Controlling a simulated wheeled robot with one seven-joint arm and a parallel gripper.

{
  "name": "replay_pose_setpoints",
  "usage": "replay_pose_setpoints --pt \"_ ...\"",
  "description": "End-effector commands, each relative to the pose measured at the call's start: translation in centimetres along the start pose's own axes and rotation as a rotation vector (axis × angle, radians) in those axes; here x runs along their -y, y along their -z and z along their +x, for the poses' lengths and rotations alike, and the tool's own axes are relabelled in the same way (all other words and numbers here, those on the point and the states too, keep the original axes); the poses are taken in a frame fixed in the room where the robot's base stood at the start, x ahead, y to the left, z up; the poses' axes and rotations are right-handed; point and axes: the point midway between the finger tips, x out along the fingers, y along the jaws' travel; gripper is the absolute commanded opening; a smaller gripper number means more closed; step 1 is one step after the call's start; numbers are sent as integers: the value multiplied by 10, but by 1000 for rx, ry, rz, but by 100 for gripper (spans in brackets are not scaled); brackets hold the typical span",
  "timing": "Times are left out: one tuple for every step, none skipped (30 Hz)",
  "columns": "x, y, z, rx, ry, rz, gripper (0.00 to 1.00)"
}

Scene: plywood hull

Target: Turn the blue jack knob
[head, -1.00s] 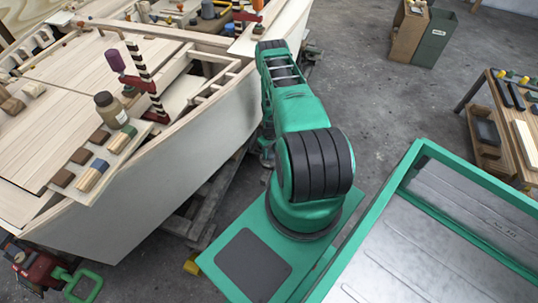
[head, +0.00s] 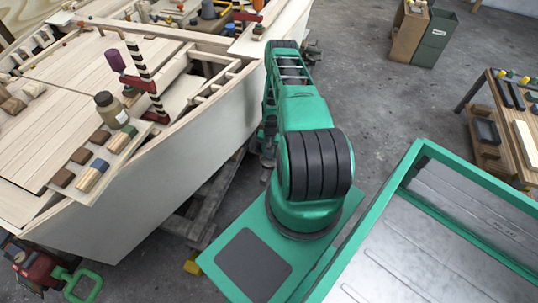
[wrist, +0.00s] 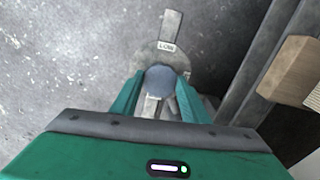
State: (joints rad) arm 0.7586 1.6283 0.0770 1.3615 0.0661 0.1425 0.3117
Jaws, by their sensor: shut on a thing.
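The blue jack knob (wrist: 160,79) is round and sits between my gripper's two green fingers in the wrist view. A grey plate with a "LOW" label (wrist: 166,47) and an upright tab shows just beyond the knob. My gripper (wrist: 160,88) is shut on the knob, with a finger on either side. The knob's lower part and the rest of the jack are largely hidden by the gripper. In the head view my arm reaches down beside the plywood hull (head: 160,180), and the knob and fingertips are hidden behind it.
Dark timbers (wrist: 258,70) and a wooden block (wrist: 293,68) stand close on the right in the wrist view. Grey concrete floor (wrist: 70,60) is open on the left. In the head view, a wooden cradle (head: 190,215) is under the hull, beside my arm.

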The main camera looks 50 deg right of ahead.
Motion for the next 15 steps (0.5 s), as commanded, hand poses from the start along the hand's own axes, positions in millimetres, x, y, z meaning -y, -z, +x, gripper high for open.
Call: replay_pose_setpoints --pt "-4 0 1 -2 -5 24 19" --pt "-4 0 1 -2 -5 35 19" --pt "-4 0 1 -2 -6 51 19" --pt "-4 1 1 -2 -6 61 19" --pt "-4 1 1 -2 -6 69 19" --pt "-4 1 1 -2 -6 79 19" --pt "-4 1 1 -3 -7 86 19" --pt "-4 1 1 -3 -7 92 19" --pt "-4 1 1 -3 -7 98 19" --pt "-4 1 1 -3 -7 101 19" --pt "-4 1 1 -3 -7 104 19" --pt "-5 1 1 -3 -7 107 19" --pt "-5 1 1 -3 -8 109 19" --pt "-5 1 1 -3 -8 111 19" --pt "-5 1 1 -3 -8 112 19"
